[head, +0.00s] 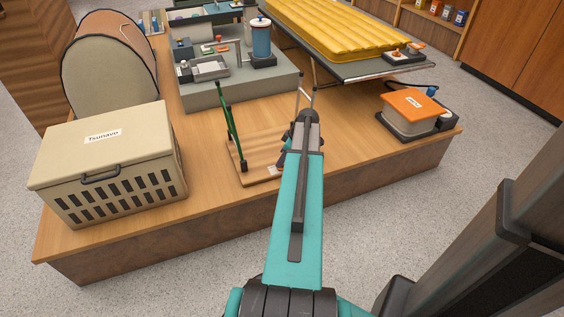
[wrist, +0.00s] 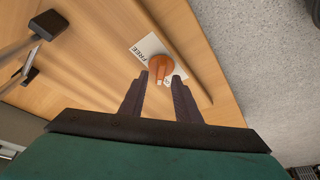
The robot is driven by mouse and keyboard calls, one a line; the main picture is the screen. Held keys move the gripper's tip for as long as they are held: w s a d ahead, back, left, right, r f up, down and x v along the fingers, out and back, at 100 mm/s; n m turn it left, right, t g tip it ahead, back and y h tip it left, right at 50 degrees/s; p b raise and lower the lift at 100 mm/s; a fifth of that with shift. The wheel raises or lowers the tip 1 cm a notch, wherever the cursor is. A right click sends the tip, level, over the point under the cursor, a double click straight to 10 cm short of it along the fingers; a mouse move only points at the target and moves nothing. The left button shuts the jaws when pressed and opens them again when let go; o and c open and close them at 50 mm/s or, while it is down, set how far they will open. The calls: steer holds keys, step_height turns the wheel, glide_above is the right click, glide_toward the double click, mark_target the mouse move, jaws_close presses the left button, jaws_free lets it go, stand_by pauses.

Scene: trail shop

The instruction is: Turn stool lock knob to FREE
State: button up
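The lock knob (wrist: 159,67) is orange and sits on a white label in the wrist view. The word FREE (wrist: 139,54) shows upper left of the knob; another marking lower right is mostly hidden. Which way the knob points is hard to tell. My gripper (wrist: 161,77) has its two dark fingers apart, with the tips on either side of the knob's lower part. I cannot tell whether they touch it. In the head view, my arm hides the knob and most of my gripper. The wooden board (head: 245,172) under the knob carries green posts (head: 228,122).
A beige vented box (head: 110,160) stands left of the board, and an orange-topped box (head: 412,108) stands right. A grey platform (head: 225,92) with small goods and a yellow mat (head: 335,28) lie behind. Bare tabletop (head: 345,140) shows right of my arm.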

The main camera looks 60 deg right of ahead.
steer(key=shift+w+f, duration=0.2)
steer(key=shift+f, duration=0.35)
steer(key=shift+c, duration=0.5)
